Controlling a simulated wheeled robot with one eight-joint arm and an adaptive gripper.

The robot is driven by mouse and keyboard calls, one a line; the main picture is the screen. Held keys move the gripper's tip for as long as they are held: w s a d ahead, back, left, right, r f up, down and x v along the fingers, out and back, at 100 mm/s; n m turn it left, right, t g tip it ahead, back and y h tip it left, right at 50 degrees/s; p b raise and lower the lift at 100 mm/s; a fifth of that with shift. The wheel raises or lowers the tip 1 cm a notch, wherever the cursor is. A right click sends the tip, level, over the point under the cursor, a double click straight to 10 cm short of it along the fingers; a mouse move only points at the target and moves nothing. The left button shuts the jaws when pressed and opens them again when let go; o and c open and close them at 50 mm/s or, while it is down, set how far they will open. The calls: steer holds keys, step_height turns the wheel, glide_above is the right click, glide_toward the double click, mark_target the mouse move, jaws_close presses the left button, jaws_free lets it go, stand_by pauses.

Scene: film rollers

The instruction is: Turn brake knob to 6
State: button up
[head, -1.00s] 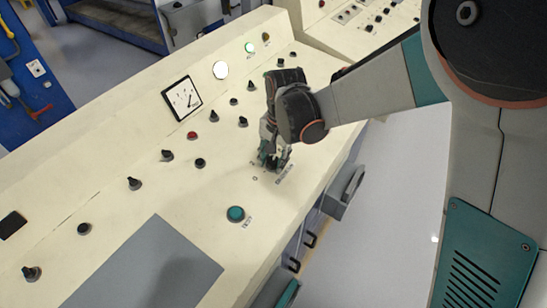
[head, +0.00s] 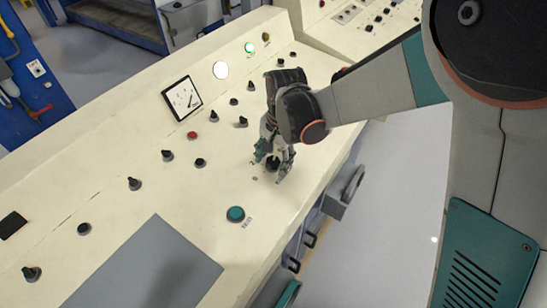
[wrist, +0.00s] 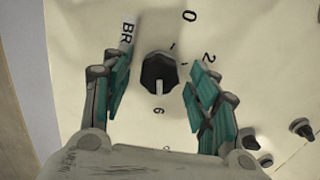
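The brake knob (wrist: 159,72) is a dark, many-sided knob on the cream panel. Its white pointer line faces down in the wrist view, toward the printed 6 (wrist: 158,111). The printed 0 (wrist: 190,15) and 2 (wrist: 209,57) show above and to the right, with part of the label "BR" at upper left. My gripper (wrist: 160,78) is open, with one teal-padded finger on each side of the knob and visible gaps between. In the head view, my gripper (head: 272,167) is over the panel, with the dark knob between its spread fingers.
Other black knobs (head: 134,184) and a red button (head: 192,135) stand on the sloping panel (head: 120,215). A teal button (head: 235,214) lies below left of my gripper. A dial meter (head: 183,98) is behind. Handles stick out from the panel's front side.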

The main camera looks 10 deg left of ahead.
mark_target(278, 161)
steer(key=shift+r, duration=0.1)
step_height(278, 161, up, 12)
steer(key=d, duration=0.1)
steer(key=shift+d, duration=0.15)
stand_by(0.4)
